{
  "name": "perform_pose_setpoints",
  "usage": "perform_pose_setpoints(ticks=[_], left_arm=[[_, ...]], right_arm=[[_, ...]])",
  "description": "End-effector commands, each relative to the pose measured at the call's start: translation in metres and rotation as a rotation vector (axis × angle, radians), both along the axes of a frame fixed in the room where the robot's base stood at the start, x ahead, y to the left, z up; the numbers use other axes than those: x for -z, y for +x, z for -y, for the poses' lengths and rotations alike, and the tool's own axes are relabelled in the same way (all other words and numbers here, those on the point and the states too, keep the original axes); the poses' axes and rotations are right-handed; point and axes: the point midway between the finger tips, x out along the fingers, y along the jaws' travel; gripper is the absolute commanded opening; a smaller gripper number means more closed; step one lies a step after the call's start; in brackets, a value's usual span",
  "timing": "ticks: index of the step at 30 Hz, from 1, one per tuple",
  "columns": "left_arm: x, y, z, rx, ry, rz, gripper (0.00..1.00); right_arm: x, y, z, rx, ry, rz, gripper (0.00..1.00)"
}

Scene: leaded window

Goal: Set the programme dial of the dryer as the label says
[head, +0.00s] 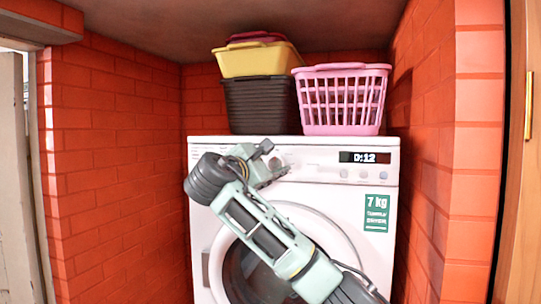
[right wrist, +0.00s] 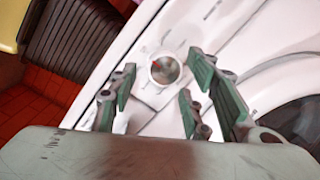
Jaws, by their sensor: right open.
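The dryer (head: 310,180) is a white front-loader standing in a brick niche. Its round programme dial (right wrist: 164,69) shows in the right wrist view, silvery with a small red mark at its upper left edge. In the head view my right gripper mostly covers the dial. My right gripper (head: 268,163) is at the left part of the control panel. In the right wrist view its open, empty fingers (right wrist: 160,87) stand to either side of the dial, apart from it. A green label (head: 377,213) on the front reads "7 kg"; its smaller lines are unreadable. My left gripper is not in view.
A dark display (head: 364,157) appears to read "0:12", with small buttons below. A pink basket (head: 342,98) and a black crate (head: 259,105) under a yellow one (head: 257,60) stand on top. Brick walls (head: 435,150) flank the dryer closely. My right arm crosses the round door (head: 325,222).

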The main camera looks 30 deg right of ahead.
Motion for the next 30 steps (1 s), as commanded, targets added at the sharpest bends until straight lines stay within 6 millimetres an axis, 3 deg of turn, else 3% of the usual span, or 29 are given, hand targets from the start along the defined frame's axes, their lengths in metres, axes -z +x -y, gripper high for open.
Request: perform_pose_setpoints(ticks=[4,14,28,30], left_arm=[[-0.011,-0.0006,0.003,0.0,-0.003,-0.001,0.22],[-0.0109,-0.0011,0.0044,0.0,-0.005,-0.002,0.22],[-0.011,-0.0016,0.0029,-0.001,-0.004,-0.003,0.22],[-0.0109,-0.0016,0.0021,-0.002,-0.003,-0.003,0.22]], right_arm=[[-0.0014,0.0081,0.0124,0.001,0.001,-0.002,0.44],[0.0011,0.0108,0.0153,-0.002,0.001,-0.001,0.44],[-0.0001,0.0106,0.0149,-0.002,0.0,0.001,0.04],[-0.0004,0.0106,0.0149,-0.003,-0.001,0.003,0.03]])
